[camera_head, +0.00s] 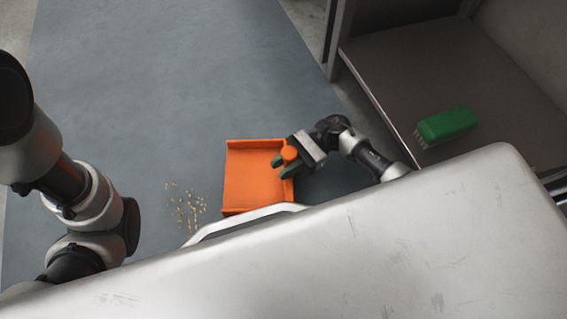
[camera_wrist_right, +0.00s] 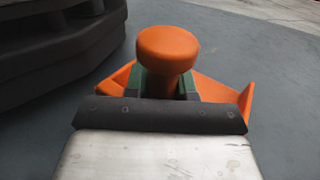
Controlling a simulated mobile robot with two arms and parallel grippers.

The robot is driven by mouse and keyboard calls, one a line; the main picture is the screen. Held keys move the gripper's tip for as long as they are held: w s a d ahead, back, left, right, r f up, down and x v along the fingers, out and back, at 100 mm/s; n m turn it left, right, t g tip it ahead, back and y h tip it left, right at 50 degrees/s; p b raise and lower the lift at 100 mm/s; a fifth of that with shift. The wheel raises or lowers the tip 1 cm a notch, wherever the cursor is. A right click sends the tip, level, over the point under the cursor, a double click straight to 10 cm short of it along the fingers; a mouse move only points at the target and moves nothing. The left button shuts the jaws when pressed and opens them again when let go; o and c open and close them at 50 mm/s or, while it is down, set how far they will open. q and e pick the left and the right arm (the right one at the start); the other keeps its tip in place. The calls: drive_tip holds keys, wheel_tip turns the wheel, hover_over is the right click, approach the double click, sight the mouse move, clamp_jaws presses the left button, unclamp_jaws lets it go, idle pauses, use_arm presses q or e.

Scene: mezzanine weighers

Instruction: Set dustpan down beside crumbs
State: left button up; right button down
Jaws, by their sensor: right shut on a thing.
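The orange dustpan (camera_head: 252,178) is at the floor, to the right of the crumbs (camera_head: 186,206), with a small gap between them. I cannot tell if its whole base touches the floor. My right gripper (camera_head: 286,162) is shut on the dustpan's round-ended handle at the pan's right side. In the right wrist view the handle's orange knob (camera_wrist_right: 168,48) stands between the green fingertips (camera_wrist_right: 168,84), with parts of the pan (camera_wrist_right: 222,92) behind. My left arm comes in at the left, but its gripper is out of view. The dustpan's near edge is partly hidden.
A green brush (camera_head: 446,125) lies on a grey shelf (camera_head: 400,60) at the right. A large pale metal surface with a rail (camera_head: 245,220) fills the front. The grey floor mat (camera_head: 140,90) is clear beyond the crumbs and dustpan. A dark base (camera_wrist_right: 50,50) stands left in the wrist view.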

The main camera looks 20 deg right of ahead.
drive_tip(key=shift+f, duration=0.5)
drive_tip(key=c, duration=0.9)
unclamp_jaws()
drive_tip(key=shift+o, duration=0.2)
